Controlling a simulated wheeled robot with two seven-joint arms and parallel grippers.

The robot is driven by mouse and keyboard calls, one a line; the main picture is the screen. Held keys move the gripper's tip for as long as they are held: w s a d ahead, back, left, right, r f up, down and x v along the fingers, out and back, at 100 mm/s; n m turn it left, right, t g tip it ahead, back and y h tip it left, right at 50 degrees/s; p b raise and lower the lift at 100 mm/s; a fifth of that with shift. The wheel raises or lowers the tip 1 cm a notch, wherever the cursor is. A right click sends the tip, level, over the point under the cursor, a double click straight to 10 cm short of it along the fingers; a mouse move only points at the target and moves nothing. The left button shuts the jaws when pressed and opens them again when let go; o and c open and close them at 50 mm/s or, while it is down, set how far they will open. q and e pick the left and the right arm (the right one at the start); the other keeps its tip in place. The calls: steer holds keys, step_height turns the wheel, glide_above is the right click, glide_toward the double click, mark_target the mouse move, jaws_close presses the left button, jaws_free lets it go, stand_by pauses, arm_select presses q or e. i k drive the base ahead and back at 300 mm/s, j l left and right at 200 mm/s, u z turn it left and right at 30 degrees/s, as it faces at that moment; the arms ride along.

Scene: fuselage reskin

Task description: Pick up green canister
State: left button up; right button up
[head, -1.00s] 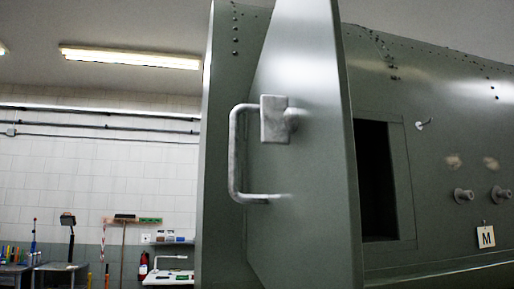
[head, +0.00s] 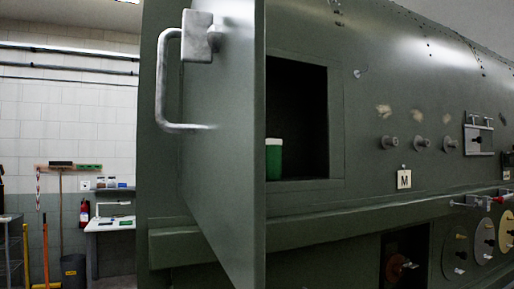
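A green canister (head: 273,160) with a pale lid stands upright inside a dark square opening (head: 305,115) in the green fuselage wall. Its left side is hidden behind the edge of an open green door (head: 225,150). The door carries a grey bar handle (head: 165,85) with a block at its top. Neither of my grippers shows in the head view.
The door panel juts out left of the opening. Right of it are knobs (head: 420,144), an M tag (head: 404,179), a latch box (head: 479,137) and round dials (head: 484,240). A lower recess (head: 404,258) holds a red fitting. A workbench (head: 108,225) stands at far left.

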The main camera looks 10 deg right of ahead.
mark_target(273, 146)
steer(key=k+l+z, duration=0.1)
steer(key=l, duration=0.25)
steer(key=k+l+z, duration=0.25)
steer(key=l, duration=0.45)
steer(key=k+l+z, duration=0.15)
steer(key=l, duration=0.2)
steer(key=k+l+z, duration=0.1)
steer(key=l, duration=0.3)
steer(key=k, duration=0.05)
